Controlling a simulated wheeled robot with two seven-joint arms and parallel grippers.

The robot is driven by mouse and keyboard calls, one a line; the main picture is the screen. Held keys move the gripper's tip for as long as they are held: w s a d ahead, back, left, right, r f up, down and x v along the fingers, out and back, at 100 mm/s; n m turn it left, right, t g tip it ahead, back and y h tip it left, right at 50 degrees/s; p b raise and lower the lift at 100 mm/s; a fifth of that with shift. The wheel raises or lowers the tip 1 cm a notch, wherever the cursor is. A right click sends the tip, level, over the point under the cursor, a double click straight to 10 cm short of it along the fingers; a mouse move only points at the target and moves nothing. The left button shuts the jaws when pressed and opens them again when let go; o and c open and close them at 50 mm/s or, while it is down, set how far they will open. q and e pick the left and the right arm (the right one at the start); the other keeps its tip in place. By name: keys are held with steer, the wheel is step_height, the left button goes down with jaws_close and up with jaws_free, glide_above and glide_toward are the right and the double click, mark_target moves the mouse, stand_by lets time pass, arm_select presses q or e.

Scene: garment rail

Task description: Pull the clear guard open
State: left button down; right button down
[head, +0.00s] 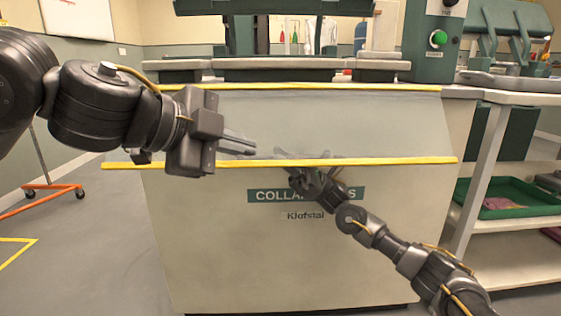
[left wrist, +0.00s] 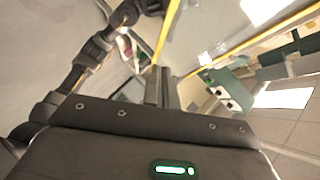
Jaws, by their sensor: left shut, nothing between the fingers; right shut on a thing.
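The clear guard (head: 385,122) is a see-through panel with yellow strips along its top and lower edges. It slopes out from the front of the pale press cabinet (head: 230,255). My right gripper (head: 286,157) is at the middle of the lower yellow edge, shut on the guard there; its fingers look blurred through the panel. My left gripper (head: 238,144) is shut and empty, pointing right, in front of the panel just above the lower strip. In the left wrist view its closed fingers (left wrist: 162,88) show beside the guard's yellow strip (left wrist: 164,32).
A green control box with a green button (head: 438,39) stands at the upper right. A shelf with a green tray (head: 512,197) is on the right. An orange-footed stand (head: 45,190) is at the left.

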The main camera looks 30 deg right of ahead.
arm_select(q)
glide_toward(297, 166)
steer(key=s+d, duration=0.2)
steer(key=d, duration=0.1)
steer(key=w, duration=0.1)
steer(key=w+d+f, duration=0.1)
steer(key=f, duration=0.1)
steer(key=shift+w+d, duration=0.3)
steer(key=shift+w, duration=0.1)
steer(key=shift+w+d+f, duration=0.2)
steer(key=shift+w+f, duration=0.1)
steer(key=shift+w, duration=0.1)
